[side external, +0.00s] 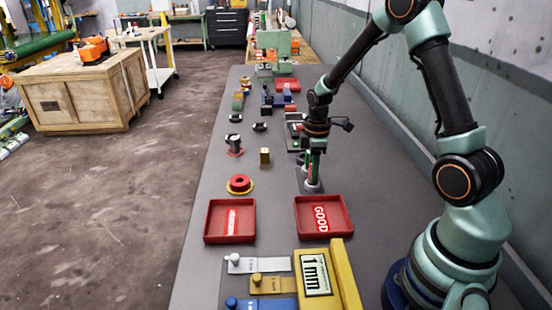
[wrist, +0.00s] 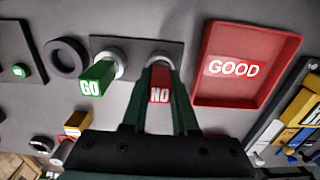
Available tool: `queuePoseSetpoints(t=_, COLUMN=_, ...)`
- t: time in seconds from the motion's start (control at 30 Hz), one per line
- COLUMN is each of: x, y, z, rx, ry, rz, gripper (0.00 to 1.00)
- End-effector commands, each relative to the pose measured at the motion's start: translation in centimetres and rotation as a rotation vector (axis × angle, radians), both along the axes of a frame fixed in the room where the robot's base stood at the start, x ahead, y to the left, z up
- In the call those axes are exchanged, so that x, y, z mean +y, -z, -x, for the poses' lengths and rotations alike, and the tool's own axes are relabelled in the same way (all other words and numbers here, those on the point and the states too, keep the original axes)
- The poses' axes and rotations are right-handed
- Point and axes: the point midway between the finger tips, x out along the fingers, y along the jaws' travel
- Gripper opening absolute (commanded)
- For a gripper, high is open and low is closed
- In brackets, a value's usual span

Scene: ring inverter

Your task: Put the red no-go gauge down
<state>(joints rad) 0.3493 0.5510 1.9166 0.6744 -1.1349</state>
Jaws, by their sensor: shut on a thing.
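The red no-go gauge (wrist: 160,90), marked NO, is between the two fingers of my gripper (wrist: 160,75) in the wrist view. My gripper is shut on it. Its far end meets a pale round collar on a grey plate (wrist: 137,50); I cannot tell whether it rests there or hovers just above. The green go gauge (wrist: 97,78), marked GO, stands at the other collar beside it. In the side view my gripper (side external: 313,168) points down over the plate (side external: 304,182), and the red gauge is mostly hidden by the fingers.
A red tray marked GOOD (side external: 322,216) lies in front of the plate, also in the wrist view (wrist: 231,68). Another red tray (side external: 230,221) is left of it. The wall is right.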

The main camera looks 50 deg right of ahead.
Motion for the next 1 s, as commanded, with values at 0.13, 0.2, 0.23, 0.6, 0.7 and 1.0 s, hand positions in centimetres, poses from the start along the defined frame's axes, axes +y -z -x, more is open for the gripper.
queuePoseSetpoints(t=0.13, x=0.0, y=0.0, z=0.0, rx=-0.001, ry=0.000, rz=0.000, gripper=0.00)
queuePoseSetpoints(t=0.2, x=0.0, y=0.0, z=0.0, rx=-0.001, ry=0.000, rz=0.000, gripper=0.00)
queuePoseSetpoints(t=0.23, x=0.0, y=0.0, z=0.0, rx=-0.001, ry=0.000, rz=0.000, gripper=0.00)
queuePoseSetpoints(t=0.6, x=0.0, y=0.3, z=0.0, rx=0.000, ry=0.000, rz=0.000, gripper=0.57)
queuePoseSetpoints(t=0.7, x=0.0, y=0.2, z=0.0, rx=0.000, ry=0.000, rz=0.000, gripper=0.57)
queuePoseSetpoints(t=1.0, x=0.0, y=-2.8, z=-0.1, rx=-0.006, ry=0.000, rz=0.002, gripper=0.57)
